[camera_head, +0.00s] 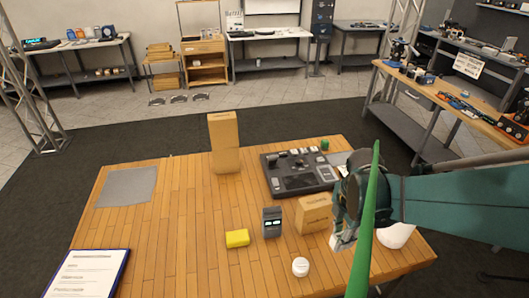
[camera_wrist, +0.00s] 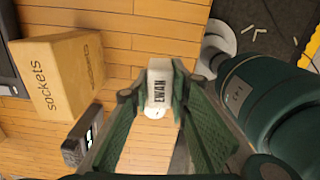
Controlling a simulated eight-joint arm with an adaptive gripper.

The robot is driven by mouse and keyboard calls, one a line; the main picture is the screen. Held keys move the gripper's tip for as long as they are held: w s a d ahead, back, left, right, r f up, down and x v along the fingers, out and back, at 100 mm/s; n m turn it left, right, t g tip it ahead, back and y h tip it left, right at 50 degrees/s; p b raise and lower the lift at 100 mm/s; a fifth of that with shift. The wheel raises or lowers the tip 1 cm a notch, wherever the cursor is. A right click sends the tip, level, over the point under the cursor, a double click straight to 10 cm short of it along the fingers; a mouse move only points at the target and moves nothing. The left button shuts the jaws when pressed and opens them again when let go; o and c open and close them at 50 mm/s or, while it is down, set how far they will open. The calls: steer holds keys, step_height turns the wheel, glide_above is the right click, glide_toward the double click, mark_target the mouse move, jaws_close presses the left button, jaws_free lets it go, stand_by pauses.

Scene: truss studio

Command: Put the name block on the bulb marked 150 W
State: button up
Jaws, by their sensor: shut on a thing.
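My gripper (camera_head: 343,243) is at the right of the wooden table, partly hidden by a green strip and my arm. In the wrist view my gripper (camera_wrist: 153,105) is shut on the name block (camera_wrist: 159,88), a white block with "EWAN" on it. A small white round thing (camera_head: 300,266) lies near the table's front edge. In the wrist view a white round thing (camera_wrist: 155,112) shows just below the block. A larger white rounded thing (camera_head: 396,236) is behind my gripper at right. I cannot read 150 W on either, nor tell which is the bulb.
A cardboard box (camera_head: 313,214), marked "sockets" in the wrist view (camera_wrist: 60,75), stands left of my gripper. Nearby are a dark meter (camera_head: 272,222) and a yellow block (camera_head: 237,238). A dark control panel (camera_head: 298,173) and a tall box (camera_head: 224,142) stand behind. The table's left middle is clear.

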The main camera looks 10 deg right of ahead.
steer(key=a+r+m+p, duration=0.1)
steer(key=a+r+p, duration=0.2)
steer(key=a, duration=0.9)
steer(key=shift+s+r, duration=0.15)
steer(key=shift+r, duration=0.3)
steer(key=shift+f, duration=0.1)
glide_above(301, 264)
steer(key=shift+f, duration=3.05)
steer(key=shift+f+b, duration=0.45)
steer(key=shift+f, duration=1.4)
steer(key=shift+f, duration=0.15)
